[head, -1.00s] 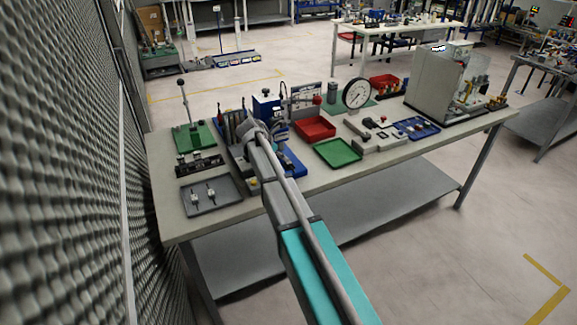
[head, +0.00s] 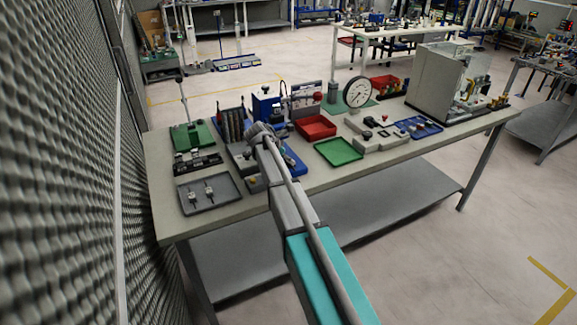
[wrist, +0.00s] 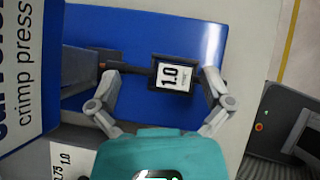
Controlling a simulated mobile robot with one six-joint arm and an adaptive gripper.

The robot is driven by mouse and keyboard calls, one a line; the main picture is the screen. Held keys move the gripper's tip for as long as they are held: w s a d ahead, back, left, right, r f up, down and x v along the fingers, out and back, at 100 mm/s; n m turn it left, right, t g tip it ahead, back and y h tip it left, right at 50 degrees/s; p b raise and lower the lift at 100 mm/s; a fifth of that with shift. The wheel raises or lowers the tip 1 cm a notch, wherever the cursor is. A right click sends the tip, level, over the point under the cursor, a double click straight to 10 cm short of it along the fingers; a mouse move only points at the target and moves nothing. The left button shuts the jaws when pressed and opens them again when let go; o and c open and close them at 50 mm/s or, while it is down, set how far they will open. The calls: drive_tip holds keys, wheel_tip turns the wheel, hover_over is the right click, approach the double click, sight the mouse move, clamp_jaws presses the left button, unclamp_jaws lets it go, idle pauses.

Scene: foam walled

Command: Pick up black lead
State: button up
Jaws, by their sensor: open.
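My gripper (wrist: 165,82) is open over a blue base plate (wrist: 135,50) in the wrist view. No black lead can be made out for certain. In the head view my gripper (head: 262,134) is above the blue press base at the table's left half, and my wrist hides part of that base. A rack with dark strips (head: 231,124) stands just left of it.
A panel marked "crimp press" (wrist: 25,75) is close at the left in the wrist view, and a grey slotted holder (wrist: 285,125) at the right.

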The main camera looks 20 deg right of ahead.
idle(0.6)
drive_tip(key=shift+r, duration=0.1)
drive_tip(key=c, duration=1.1)
drive_tip(key=shift+c, duration=0.4)
drive_tip(key=shift+c, duration=0.5)
drive_tip(key=shift+w, duration=0.1)
